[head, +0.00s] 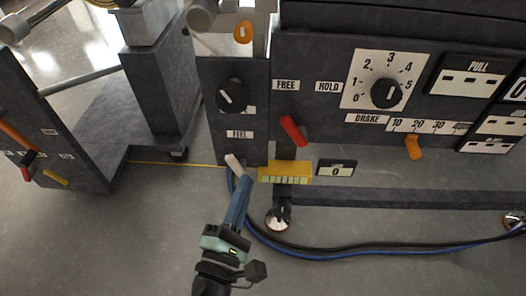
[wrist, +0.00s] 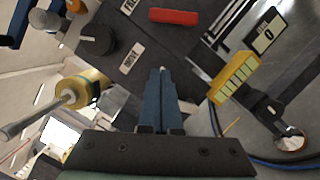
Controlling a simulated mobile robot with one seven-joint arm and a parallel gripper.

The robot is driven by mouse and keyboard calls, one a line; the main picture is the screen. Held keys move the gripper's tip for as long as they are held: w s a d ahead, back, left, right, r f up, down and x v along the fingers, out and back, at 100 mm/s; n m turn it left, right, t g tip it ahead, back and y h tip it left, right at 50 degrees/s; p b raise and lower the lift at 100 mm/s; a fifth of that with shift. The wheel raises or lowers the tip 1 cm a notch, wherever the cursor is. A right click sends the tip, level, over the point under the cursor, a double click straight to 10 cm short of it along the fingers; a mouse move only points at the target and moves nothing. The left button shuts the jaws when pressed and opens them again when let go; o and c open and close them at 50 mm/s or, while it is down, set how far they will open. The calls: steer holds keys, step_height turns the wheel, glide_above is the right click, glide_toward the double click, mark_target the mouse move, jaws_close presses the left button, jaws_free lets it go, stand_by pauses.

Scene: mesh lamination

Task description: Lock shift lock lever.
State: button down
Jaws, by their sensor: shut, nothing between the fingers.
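A red lever (head: 293,130) sits on the dark machine panel between the FREE label (head: 286,85) and the HOLD label (head: 329,87), a little below them. It is tilted, upper end to the left. No label naming the shift lock is readable. The red lever also shows at the top of the wrist view (wrist: 173,16). My gripper (head: 246,179) is shut and empty, below and left of the red lever, apart from it. In the wrist view the closed blue fingers (wrist: 160,72) point up toward the panel below that lever.
A pale-tipped handle (head: 235,163) is close to my fingertips; contact is unclear. A yellow counter (head: 285,173) juts out right of them. A black knob (head: 232,96) is above, and an orange lever (head: 413,147) is at right. Hoses (head: 330,255) lie on the floor.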

mark_target(294, 127)
steer(key=w+d+r, duration=0.3)
steer(key=w+d, duration=0.2)
steer(key=w, duration=0.4)
steer(key=shift+w+d+r, duration=0.2)
steer(key=shift+r, duration=0.05)
steer(key=shift+p, duration=0.4)
steer(key=shift+r+m, duration=0.2)
steer(key=shift+m, duration=0.2)
